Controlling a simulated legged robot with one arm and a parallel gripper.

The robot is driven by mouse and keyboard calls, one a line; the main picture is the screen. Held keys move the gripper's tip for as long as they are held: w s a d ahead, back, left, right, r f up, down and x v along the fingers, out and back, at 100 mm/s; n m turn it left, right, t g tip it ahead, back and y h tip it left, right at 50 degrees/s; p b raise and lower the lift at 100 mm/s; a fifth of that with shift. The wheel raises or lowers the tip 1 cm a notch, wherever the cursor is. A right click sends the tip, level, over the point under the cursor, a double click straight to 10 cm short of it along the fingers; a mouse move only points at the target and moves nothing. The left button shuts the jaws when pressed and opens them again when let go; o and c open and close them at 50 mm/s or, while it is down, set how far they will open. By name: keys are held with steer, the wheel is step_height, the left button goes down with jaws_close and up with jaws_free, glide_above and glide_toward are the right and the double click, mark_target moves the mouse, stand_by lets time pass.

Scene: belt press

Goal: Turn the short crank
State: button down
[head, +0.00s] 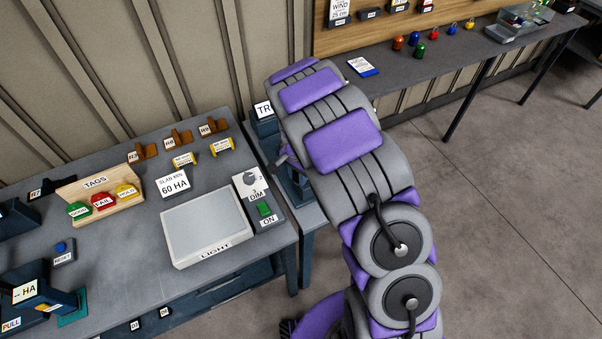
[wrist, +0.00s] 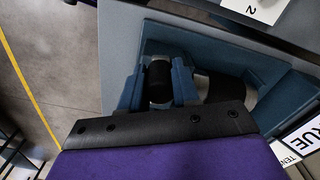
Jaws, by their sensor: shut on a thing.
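In the wrist view my gripper (wrist: 159,98) reaches in from the bottom edge, past its dark plate and purple housing. It is shut on a dark cylindrical grip, which I take to be the handle of the short crank (wrist: 160,75). The crank's arm and pivot are hidden or too dark to make out. In the head view my arm covers most of the blue machine (head: 294,184), and the crank and the fingertips are hidden.
A sign reading TR (head: 263,109) stands at the machine's back. To its left, a bench holds a light box (head: 207,226), a dimmer panel (head: 257,200) and a tag rack (head: 98,190). A long shelf (head: 440,75) with small coloured items runs right. Open floor lies at right.

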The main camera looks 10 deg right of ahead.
steer(key=shift+w+a+m+p, duration=0.2)
steer(key=shift+w+m+p, duration=0.2)
steer(key=shift+m, duration=0.5)
steer(key=shift+w, duration=0.1)
steer(key=c, duration=0.8)
jaws_free()
step_height(320, 180, up, 17)
steer(key=shift+a+r+p, duration=0.15)
steer(key=shift+p, duration=0.15)
